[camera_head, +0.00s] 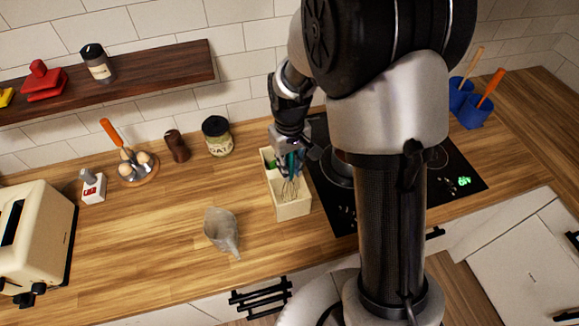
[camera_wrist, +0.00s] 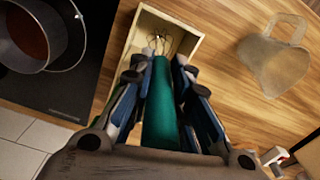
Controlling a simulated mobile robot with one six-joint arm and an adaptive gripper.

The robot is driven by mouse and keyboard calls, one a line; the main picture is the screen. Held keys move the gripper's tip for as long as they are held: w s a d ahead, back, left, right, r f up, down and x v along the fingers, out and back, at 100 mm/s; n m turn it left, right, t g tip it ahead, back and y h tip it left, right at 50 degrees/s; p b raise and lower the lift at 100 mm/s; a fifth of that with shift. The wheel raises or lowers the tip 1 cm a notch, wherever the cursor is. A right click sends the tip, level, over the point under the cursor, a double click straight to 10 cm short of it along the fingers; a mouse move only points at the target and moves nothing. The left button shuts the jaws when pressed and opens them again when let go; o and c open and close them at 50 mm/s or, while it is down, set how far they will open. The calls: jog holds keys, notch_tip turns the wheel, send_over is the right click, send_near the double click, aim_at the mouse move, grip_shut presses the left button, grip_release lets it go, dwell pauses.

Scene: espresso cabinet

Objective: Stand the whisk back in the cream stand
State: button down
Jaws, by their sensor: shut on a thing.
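The cream stand (camera_head: 293,211) is an open box on the counter, left of the hob; its rim shows in the wrist view (camera_wrist: 193,24). The whisk has a teal handle (camera_wrist: 162,105) and wire loops (camera_head: 289,190). My gripper (camera_head: 291,158) is shut on the handle, with a finger on each side in the wrist view (camera_wrist: 163,90). The whisk hangs wires-down over the front part of the stand. The wires overlap the stand's opening in both views; I cannot tell how deep they are inside. A small green thing (camera_head: 271,163) shows at the stand's back.
A pot (camera_wrist: 28,35) sits on the black hob (camera_head: 456,185). A labelled jar (camera_head: 217,137) and brown shaker (camera_head: 177,146) stand behind. A toaster (camera_head: 38,240) is far left. Counter between is clear.

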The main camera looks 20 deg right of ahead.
jog(key=shift+f, duration=0.25)
jog(key=c, duration=1.9)
grip_release()
jog(key=shift+f, duration=0.1)
jog(key=shift+c, duration=0.2)
jog(key=o, duration=0.5)
jog(key=shift+c, duration=0.2)
notch_tip(320, 180, up, 12)
jog(key=shift+p, duration=0.95)
jog(key=shift+s+r, duration=0.15)
jog(key=shift+r, duration=0.2)
jog(key=s+r+m+t, duration=0.1)
jog(key=s+r, duration=0.4)
jog(key=s, duration=0.5)
jog(key=s+r+m+t, duration=0.1)
jog(key=s+r+t, duration=0.2)
jog(key=s, duration=0.8)
notch_tip(320, 180, up, 2)
jog(key=shift+t, duration=0.3)
